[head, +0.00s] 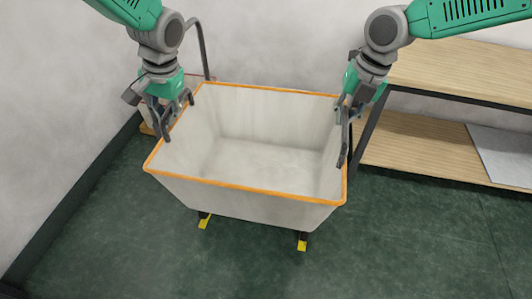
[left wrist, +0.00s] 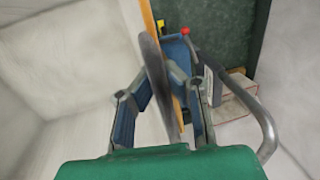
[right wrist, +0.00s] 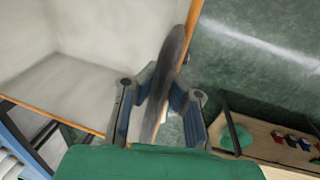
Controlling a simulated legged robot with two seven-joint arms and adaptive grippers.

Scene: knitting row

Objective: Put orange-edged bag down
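The orange-edged bag (head: 250,187) is a large, pale, open-topped tub with an orange rim. It stands roughly level in the head view and looks empty. My left gripper (head: 170,118) is at its left rim and my right gripper (head: 345,148) at its right rim. In the left wrist view the fingers (left wrist: 163,90) close around a dark grey handle (left wrist: 154,62) beside the orange edge. In the right wrist view the fingers (right wrist: 162,95) close around a similar handle (right wrist: 172,60). Fingertip contact is partly hidden. Whether the bag's underside touches anything is hidden.
Dark supports with yellow ends (head: 302,241) show beneath the bag. A wooden two-level shelf (head: 420,142) stands at right, close to the right gripper. A bent grey bar (head: 200,45) rises behind the left gripper, near the wall. The green floor in front is clear.

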